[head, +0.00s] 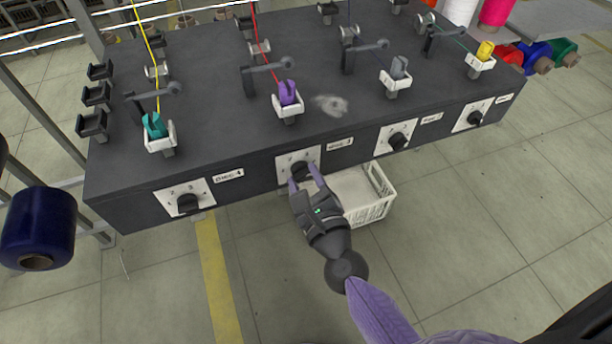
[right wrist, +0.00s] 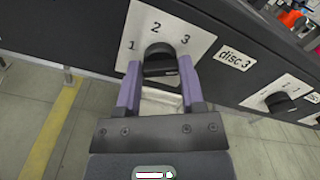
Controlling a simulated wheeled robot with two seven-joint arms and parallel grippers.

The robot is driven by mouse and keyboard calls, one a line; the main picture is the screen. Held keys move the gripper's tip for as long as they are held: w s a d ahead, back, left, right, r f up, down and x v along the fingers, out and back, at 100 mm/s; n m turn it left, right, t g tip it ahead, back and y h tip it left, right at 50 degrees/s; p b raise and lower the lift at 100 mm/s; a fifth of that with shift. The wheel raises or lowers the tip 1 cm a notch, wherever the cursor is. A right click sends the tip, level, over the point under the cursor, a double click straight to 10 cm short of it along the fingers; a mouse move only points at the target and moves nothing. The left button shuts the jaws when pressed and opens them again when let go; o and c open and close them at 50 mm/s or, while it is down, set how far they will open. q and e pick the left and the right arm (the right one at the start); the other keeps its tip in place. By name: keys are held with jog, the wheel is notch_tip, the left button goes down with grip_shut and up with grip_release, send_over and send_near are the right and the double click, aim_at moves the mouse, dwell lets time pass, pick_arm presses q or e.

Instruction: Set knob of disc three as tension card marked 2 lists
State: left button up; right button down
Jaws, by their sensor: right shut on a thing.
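The knob of disc three (head: 299,167) is a black knob on a white plate on the front of the dark machine. In the right wrist view the knob (right wrist: 160,60) sits between my fingers, on a plate (right wrist: 185,30) with 1 at left, 2 at top and 3 at right. The label disc 3 (right wrist: 235,60) is right of it. My right gripper (head: 305,179) is shut on this knob, one finger on each side; it also shows in the right wrist view (right wrist: 161,88). I cannot tell which number the knob points to. I see no readable tension card. My left gripper is out of view.
The disc 4 knob (head: 187,203) is to the left; two more knobs (head: 397,141) (head: 474,118) are to the right. A white crate (head: 375,205) stands below, beside my gripper. A blue spool (head: 38,228) is at far left. The floor in front is mostly clear.

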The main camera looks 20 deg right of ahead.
jog(key=shift+n, duration=1)
jog(key=n+p, duration=0.1)
jog(key=n, duration=0.1)
jog(key=shift+n, duration=0.4)
jog(key=n+p, duration=0.2)
jog(key=n, duration=0.1)
jog(key=shift+n, duration=0.3)
jog(key=shift+a+n, duration=0.1)
jog(key=shift+n, duration=0.8)
jog(key=n+p, duration=0.2)
jog(key=n, duration=0.1)
jog(key=shift+f+n, duration=0.1)
jog(key=shift+n, duration=0.2)
jog(key=n+p, duration=0.1)
jog(key=n, duration=0.2)
jog(key=shift+f, duration=0.1)
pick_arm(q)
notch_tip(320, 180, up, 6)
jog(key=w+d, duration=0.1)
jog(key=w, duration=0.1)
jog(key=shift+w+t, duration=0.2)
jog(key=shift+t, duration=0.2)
pick_arm(e)
jog(key=shift+n, duration=0.5)
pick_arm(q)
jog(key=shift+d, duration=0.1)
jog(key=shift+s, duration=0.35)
